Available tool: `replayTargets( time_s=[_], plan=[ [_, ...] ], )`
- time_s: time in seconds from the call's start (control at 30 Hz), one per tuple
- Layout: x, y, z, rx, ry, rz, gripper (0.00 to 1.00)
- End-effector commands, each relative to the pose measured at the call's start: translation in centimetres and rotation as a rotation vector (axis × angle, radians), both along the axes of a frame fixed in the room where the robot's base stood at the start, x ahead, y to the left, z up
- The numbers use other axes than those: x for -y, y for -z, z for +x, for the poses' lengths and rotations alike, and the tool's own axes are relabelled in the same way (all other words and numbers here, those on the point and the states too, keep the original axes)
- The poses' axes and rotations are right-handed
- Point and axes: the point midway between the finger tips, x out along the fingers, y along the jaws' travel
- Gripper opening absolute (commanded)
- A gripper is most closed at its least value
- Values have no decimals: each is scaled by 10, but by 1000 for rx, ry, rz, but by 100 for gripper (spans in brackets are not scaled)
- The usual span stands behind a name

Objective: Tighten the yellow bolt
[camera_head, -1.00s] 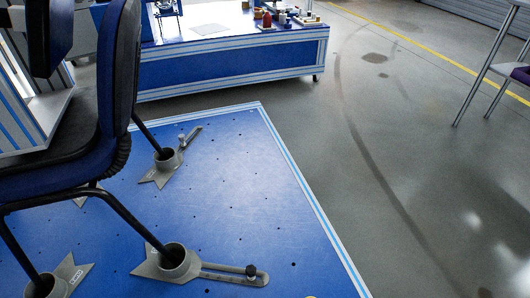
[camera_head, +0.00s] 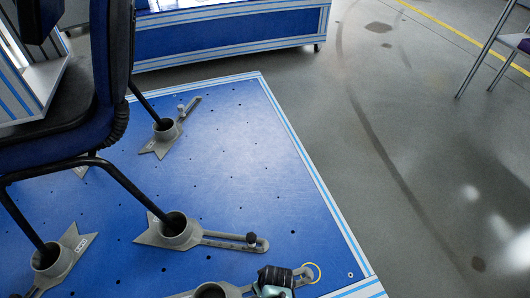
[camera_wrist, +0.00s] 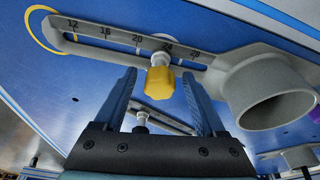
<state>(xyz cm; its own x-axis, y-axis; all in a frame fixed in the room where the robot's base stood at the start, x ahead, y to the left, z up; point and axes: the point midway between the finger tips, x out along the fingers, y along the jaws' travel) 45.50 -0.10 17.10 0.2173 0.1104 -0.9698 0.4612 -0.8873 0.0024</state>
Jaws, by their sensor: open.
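In the wrist view the yellow bolt (camera_wrist: 159,83) has a yellow knob-like head on a pale metal stem. It sits in a slotted grey bar (camera_wrist: 105,38) near the 24 mark of its scale. My gripper (camera_wrist: 160,92) is open, with one dark finger on each side of the bolt's head. Visible gaps remain between fingers and head. In the head view my gripper (camera_head: 274,281) is at the bottom edge, over the slotted bar, and hides the yellow bolt there.
The bar joins a grey cup (camera_wrist: 275,98). A yellow ring (camera_head: 313,272) marks the blue platform (camera_head: 215,150) at the bar's end. A chair (camera_head: 70,110) stands with legs in cups at left. Another clamp with a black knob (camera_head: 251,238) lies just behind my gripper.

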Motion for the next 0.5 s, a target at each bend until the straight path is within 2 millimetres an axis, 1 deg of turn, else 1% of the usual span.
replayTargets(
  time_s=[0.27, 0.5],
  plan=[
    [0, 0, 1, 0, -26, 1, 72],
    [1, 1, 1, 1, -258, -1, 72]
  ],
)
